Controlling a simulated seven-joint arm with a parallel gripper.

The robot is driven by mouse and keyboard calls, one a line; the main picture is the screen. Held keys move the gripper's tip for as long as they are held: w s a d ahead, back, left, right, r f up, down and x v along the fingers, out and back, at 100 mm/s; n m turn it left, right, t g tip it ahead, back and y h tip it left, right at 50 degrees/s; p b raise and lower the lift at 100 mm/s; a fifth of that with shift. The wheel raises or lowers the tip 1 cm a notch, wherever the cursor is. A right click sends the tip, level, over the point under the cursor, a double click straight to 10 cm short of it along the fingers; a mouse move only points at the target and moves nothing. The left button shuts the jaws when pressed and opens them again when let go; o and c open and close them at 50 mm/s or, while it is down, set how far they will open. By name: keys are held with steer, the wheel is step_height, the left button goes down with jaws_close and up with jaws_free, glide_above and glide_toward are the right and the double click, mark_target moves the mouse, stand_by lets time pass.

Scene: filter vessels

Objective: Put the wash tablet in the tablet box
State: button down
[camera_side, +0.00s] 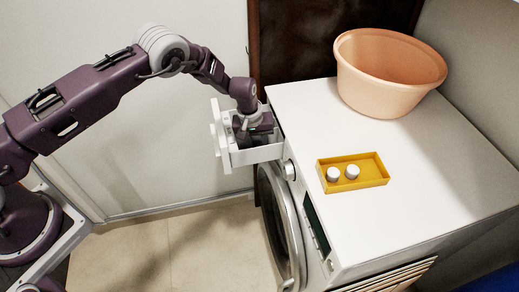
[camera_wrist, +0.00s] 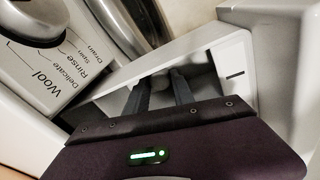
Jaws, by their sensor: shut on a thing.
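My gripper (camera_side: 243,136) reaches down into the open drawer (camera_side: 258,155) of the washing machine. In the wrist view its two dark fingers (camera_wrist: 160,88) point into the drawer (camera_wrist: 232,62) and are shut on a small, pale, roundish thing (camera_wrist: 161,79), the wash tablet as far as I can tell. It is mostly shaded and partly hidden between the fingers; the side view hides it behind the drawer wall. The yellow tablet box (camera_side: 366,183) stands on the machine top, to the right of the drawer. Two white round tablets (camera_side: 333,174) sit in its left part; its right part is empty.
The white washing machine (camera_side: 300,105) has a dial (camera_side: 289,170) and a round door (camera_side: 285,225) on its front. A peach basin (camera_side: 385,85) stands at the back of its top. The drawer walls surround my fingers. The top around the box is clear.

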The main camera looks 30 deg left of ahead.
step_height(320, 180, up, 10)
steer(key=s+a+r+m, duration=0.2)
steer(key=s+a+r, duration=0.3)
steer(key=a+r, duration=0.35)
steer(key=s+a+r+m, duration=0.45)
steer(key=s+r, duration=0.35)
steer(key=s, duration=0.2)
steer(key=s+f, duration=0.4)
steer(key=w+d+f+n, duration=0.1)
steer(key=w+f, duration=0.1)
steer(key=w, duration=0.2)
steer(key=w+d+f+n, duration=0.1)
steer(key=w, duration=0.3)
steer(key=w+d+f+n, duration=0.2)
steer(key=w, duration=0.2)
steer(key=shift+f+g, duration=0.3)
steer(key=shift+f, duration=0.05)
steer(key=w+d+f+n, duration=0.2)
steer(key=w+d+f, duration=0.5)
steer(key=d, duration=0.2)
steer(key=shift+n, duration=0.25)
